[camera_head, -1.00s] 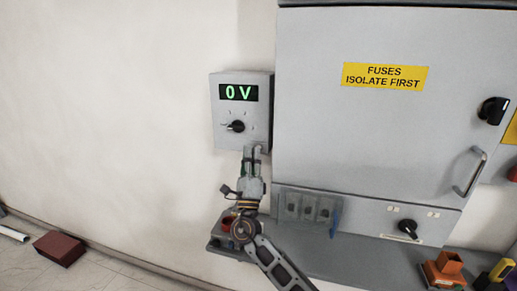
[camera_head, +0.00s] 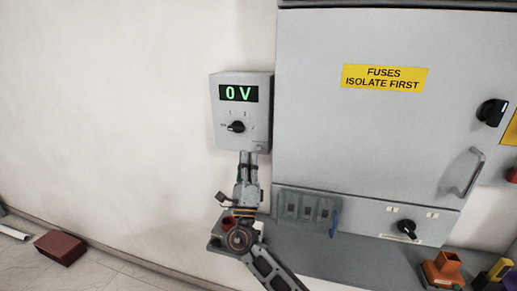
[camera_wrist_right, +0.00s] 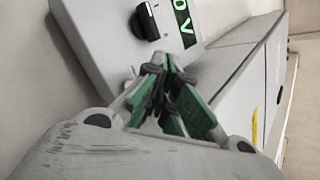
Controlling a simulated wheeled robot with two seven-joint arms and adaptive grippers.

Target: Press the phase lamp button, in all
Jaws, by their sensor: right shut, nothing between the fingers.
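A grey meter box (camera_head: 220,118) on the wall has a green "0 V" display (camera_head: 238,93) and a black rotary knob (camera_head: 236,127) with small position marks. My right gripper (camera_head: 248,155) is shut and empty, with its fingertips at the box's lower edge. Whether they touch it I cannot tell. In the right wrist view the gripper (camera_wrist_right: 165,62) points at the box (camera_wrist_right: 95,50), below the knob (camera_wrist_right: 147,22) and the display (camera_wrist_right: 183,15). I cannot clearly make out the phase lamp button; the fingers cover part of the box's lower face. My left gripper is not in view.
A large grey cabinet (camera_head: 375,140) with a yellow fuse label stands just right of the box. A brown block (camera_head: 60,247) lies on the floor.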

